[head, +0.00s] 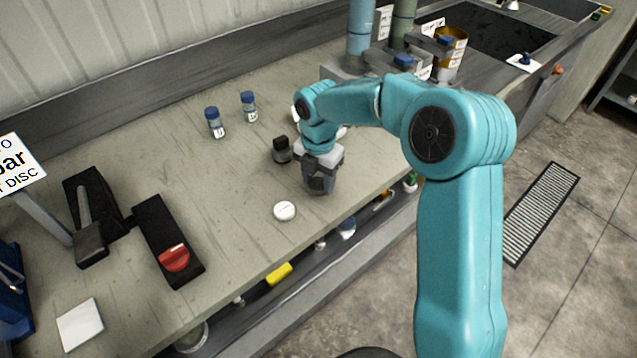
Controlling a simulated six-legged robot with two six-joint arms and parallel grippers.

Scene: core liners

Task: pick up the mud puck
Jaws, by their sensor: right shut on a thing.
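My right gripper (319,184) points down at the bench top, right of the middle of the bench and close to its front edge. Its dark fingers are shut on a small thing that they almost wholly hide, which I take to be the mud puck. I cannot tell whether it touches the bench. My left gripper is not in view.
A white round disc (285,211) lies just left of the gripper, and a small black block (282,150) stands behind it. Two blue-capped vials (214,123) stand farther back. The middle is clear.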

